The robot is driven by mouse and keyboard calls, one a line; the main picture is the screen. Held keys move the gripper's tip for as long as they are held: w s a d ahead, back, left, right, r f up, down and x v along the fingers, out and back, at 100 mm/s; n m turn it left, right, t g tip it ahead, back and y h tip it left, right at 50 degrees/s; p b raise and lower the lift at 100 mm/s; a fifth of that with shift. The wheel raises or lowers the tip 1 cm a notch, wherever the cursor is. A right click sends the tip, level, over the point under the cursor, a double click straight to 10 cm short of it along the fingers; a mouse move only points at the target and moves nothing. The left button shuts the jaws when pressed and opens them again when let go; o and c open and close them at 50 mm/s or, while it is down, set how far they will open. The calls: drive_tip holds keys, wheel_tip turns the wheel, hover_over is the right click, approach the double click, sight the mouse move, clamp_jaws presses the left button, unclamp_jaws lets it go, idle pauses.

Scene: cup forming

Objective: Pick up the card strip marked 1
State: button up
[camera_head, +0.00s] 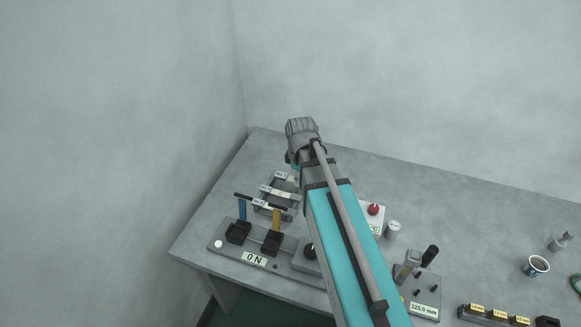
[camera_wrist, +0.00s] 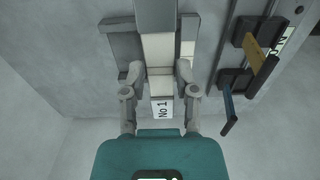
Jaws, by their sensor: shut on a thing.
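The card strip marked "No 1" (camera_wrist: 163,108) is pale, and its labelled end shows between my fingers in the wrist view. My gripper (camera_wrist: 158,75) is shut on this strip, one finger at each side. The strip is close to a grey rack (camera_wrist: 122,40); I cannot tell whether it still touches it. In the head view my arm hides the fingertips and the held part of the strip. Other pale labelled strips (camera_head: 274,190) lie across the rack there.
A tester with black clamps, a blue post (camera_head: 242,209), a yellow post (camera_head: 276,220) and a "0 N" display (camera_head: 254,258) stands in front of the rack. A box with a red knob (camera_head: 373,209), a "125.0 mm" device (camera_head: 424,310) and a cup (camera_head: 536,266) are to the right.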

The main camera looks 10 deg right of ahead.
drive_tip(key=shift+s+d+r+p, duration=0.1)
drive_tip(key=shift+s+r+p, duration=0.2)
drive_tip(key=shift+s, duration=0.4)
drive_tip(key=shift+s+d+r+p, duration=0.1)
drive_tip(key=shift+s+r, duration=0.25)
drive_tip(key=shift+s, duration=0.35)
